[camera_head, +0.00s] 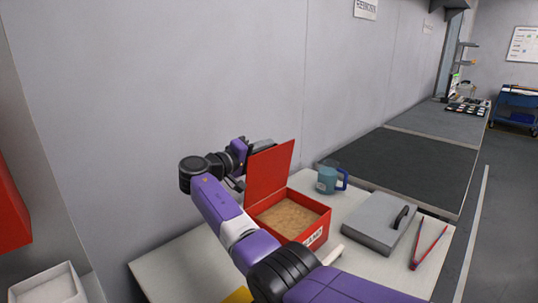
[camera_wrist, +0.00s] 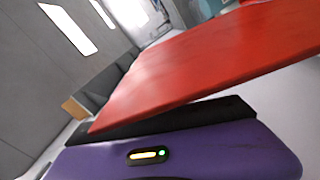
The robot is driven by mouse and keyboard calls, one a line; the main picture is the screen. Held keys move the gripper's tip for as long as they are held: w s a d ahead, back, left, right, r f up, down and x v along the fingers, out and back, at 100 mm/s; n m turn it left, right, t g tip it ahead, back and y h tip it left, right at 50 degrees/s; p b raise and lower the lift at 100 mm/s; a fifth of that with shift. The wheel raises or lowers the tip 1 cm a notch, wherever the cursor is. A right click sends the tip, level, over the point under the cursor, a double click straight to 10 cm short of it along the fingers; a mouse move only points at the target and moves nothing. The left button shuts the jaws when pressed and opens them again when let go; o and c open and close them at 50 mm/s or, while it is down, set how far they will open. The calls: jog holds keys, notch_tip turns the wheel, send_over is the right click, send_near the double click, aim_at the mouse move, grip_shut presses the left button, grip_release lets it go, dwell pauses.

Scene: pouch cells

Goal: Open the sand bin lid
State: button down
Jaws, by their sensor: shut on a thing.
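The red sand bin (camera_head: 317,226) sits on the pale table, with tan sand showing inside and a white "SAND" label on its front. Its red lid (camera_head: 268,174) stands raised, roughly upright at the bin's back left edge. My gripper (camera_head: 258,147) is at the lid's upper left edge, shut on it; the lid partly hides the fingers. In the wrist view the lid (camera_wrist: 210,55) fills the upper right and meets the dark finger pad. The far finger is hidden there.
A blue-grey mug (camera_head: 327,180) stands right of the bin. A grey flat case (camera_head: 372,222) with a black handle and red tongs (camera_head: 428,246) lie farther right. The grey wall (camera_head: 150,110) is close behind my arm. A dark mat (camera_head: 400,165) lies beyond.

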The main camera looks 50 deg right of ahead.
jog(key=shift+w+a+f, duration=0.1)
jog(key=shift+w+f, duration=0.05)
jog(key=shift+f, duration=0.1)
jog(key=c, duration=1.5)
grip_release()
jog(key=shift+o, duration=0.5)
jog(key=shift+r, duration=0.1)
jog(key=a+b, duration=0.1)
jog(key=a, duration=0.6)
jog(key=shift+w+a, duration=0.2)
jog(key=shift+a, duration=0.15)
jog(key=shift+w, duration=0.15)
